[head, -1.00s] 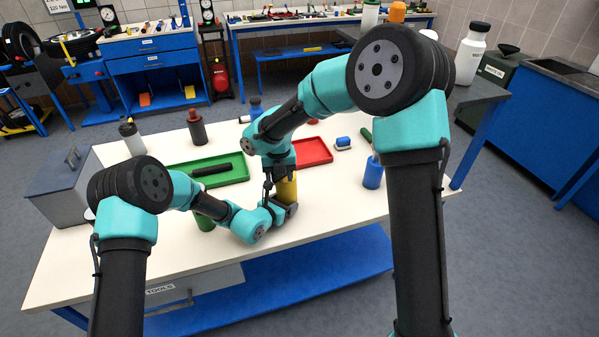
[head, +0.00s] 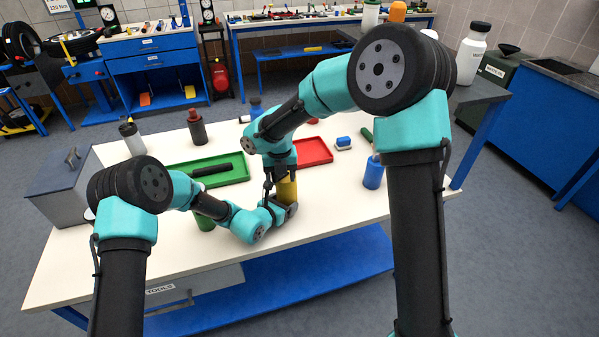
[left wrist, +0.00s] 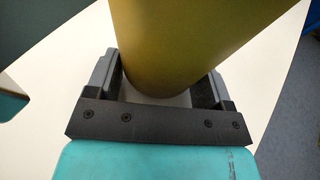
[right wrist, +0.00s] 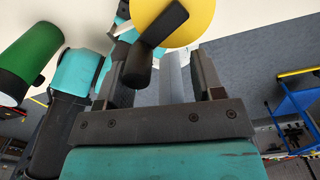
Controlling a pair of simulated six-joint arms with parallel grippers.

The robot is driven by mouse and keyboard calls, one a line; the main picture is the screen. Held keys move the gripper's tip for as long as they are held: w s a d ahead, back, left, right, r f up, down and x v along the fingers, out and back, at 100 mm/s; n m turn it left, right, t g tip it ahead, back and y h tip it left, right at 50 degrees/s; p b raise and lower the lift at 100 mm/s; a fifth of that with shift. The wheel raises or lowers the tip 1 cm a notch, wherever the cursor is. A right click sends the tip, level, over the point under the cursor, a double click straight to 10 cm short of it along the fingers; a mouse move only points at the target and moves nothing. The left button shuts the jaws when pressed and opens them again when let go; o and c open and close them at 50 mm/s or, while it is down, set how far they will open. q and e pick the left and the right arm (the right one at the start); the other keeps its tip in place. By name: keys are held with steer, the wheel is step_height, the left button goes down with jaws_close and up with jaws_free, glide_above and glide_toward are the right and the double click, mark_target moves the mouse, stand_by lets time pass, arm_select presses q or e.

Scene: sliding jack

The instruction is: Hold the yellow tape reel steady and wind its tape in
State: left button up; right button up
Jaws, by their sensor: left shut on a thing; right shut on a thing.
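The yellow tape reel (head: 287,190) stands upright near the front edge of the white table, partly hidden behind my arms. My left gripper (head: 290,211) is shut around the lower part of its body. In the left wrist view the yellow body (left wrist: 185,45) sits between the two fingers. My right gripper (right wrist: 160,78) comes from above and is shut on the black crank knob (right wrist: 138,66). The black crank arm (right wrist: 163,24) crosses the reel's round yellow top (right wrist: 200,22). I cannot see any tape.
A green cylinder (head: 204,222) stands left of the reel, close to my left arm. Behind are a green tray (head: 225,160) with a black cylinder, a red tray (head: 315,150) and a blue cylinder (head: 373,173). A grey toolbox (head: 62,180) is at the left.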

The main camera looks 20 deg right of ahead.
mark_target(278, 178)
steer(key=shift+s+a+r, duration=0.1)
steer(key=shift+s+r, duration=0.05)
steer(key=shift+r, duration=1.25)
steer(key=shift+s+r, duration=0.1)
steer(key=shift+r, duration=1.3)
steer(key=m, duration=0.3)
steer(key=w+r+m, duration=0.1)
steer(key=m, duration=0.3)
steer(key=r+m, duration=0.1)
steer(key=m, duration=0.2)
steer(key=shift+w+a+r+m, duration=0.15)
steer(key=shift+a+r+m, duration=0.05)
steer(key=shift+m, duration=0.1)
steer(key=m, duration=0.2)
steer(key=r+m, duration=0.1)
steer(key=m, duration=0.1)
steer(key=shift+w+a, duration=0.1)
steer(key=shift+w, duration=0.1)
steer(key=shift+f, duration=0.15)
steer(key=shift+f, duration=4.45)
steer(key=c, duration=0.8)
